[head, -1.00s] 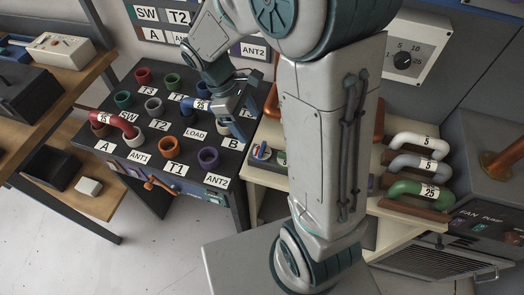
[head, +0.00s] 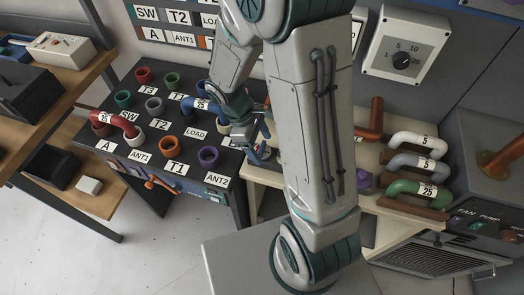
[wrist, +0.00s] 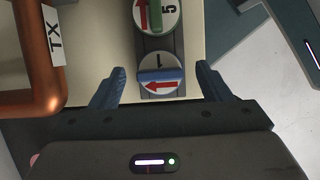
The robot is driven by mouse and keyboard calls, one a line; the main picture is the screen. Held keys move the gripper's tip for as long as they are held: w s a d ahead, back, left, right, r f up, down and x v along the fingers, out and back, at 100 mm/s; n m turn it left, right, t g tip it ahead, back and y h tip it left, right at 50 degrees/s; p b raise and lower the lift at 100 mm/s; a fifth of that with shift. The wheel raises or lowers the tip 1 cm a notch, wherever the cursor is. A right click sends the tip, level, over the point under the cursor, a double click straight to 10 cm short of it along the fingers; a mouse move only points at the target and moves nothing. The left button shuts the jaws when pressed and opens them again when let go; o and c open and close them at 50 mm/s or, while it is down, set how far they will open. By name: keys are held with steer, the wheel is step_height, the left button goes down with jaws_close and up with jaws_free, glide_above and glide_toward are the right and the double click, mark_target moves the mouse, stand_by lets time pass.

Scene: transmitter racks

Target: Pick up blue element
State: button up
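My gripper (head: 257,150) is to the right of the table, over the left end of the cream bench. In the wrist view my gripper (wrist: 160,68) is open, with its two blue fingers apart and nothing held. Between and beyond the fingers is a round switch marked 1 (wrist: 160,75) with a blue bar handle and a red arrow. I cannot tell whether the fingers touch it.
A red pipe element (head: 115,120) bridges two sockets on the black table (head: 185,143). White, grey and green pipe elements (head: 418,190) lie on the cream bench at right. A copper pipe marked TX (wrist: 38,60) stands close left of my gripper.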

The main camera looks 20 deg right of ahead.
steer(key=c, duration=1.1)
steer(key=shift+r, duration=0.2)
